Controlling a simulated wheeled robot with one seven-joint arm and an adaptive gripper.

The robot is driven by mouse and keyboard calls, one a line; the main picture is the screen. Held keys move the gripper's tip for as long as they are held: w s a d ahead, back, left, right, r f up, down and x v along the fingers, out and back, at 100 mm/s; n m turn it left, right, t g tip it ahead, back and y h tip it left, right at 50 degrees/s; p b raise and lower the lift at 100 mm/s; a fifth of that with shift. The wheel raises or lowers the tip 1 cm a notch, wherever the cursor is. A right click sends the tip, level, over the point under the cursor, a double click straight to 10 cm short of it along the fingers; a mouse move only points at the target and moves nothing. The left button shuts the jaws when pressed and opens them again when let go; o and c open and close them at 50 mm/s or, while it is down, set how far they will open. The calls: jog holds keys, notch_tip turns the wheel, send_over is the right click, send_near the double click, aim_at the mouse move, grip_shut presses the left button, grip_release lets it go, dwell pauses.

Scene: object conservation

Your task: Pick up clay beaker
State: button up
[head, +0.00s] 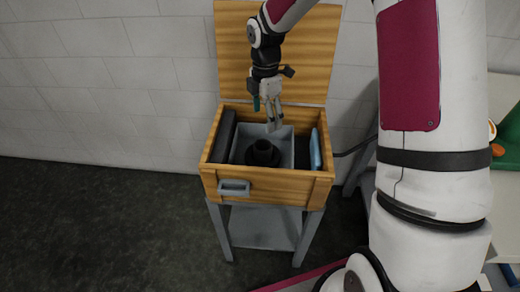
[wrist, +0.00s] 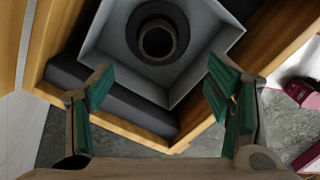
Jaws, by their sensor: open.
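A dark round open-topped vessel, which looks like the clay beaker (head: 263,155), stands upright inside a grey square tray (head: 241,148) in an open wooden chest (head: 270,182). In the wrist view the beaker (wrist: 141,41) shows from above as a dark ring, beyond the fingertips. My gripper (head: 267,113) is above the chest, pointing down, with its fingers apart and empty. In the wrist view its teal-padded fingers (wrist: 160,72) stand wide on both sides, and do not touch the beaker. Part of the tray's back is hidden behind the fingers.
The chest's lid (head: 235,60) stands raised behind. A dark padded block (head: 223,135) lines the left side and a blue item (head: 316,148) stands at the right inside. The chest rests on a grey stand (head: 262,228). A white table is at the right edge.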

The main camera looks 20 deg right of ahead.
aim_at(263, 148)
jog(key=f, duration=1.4)
jog(key=shift+w+a+f+b, duration=0.15)
jog(key=shift+a+f+b, duration=0.1)
jog(key=shift+b, duration=0.15)
jog(key=c, duration=1.3)
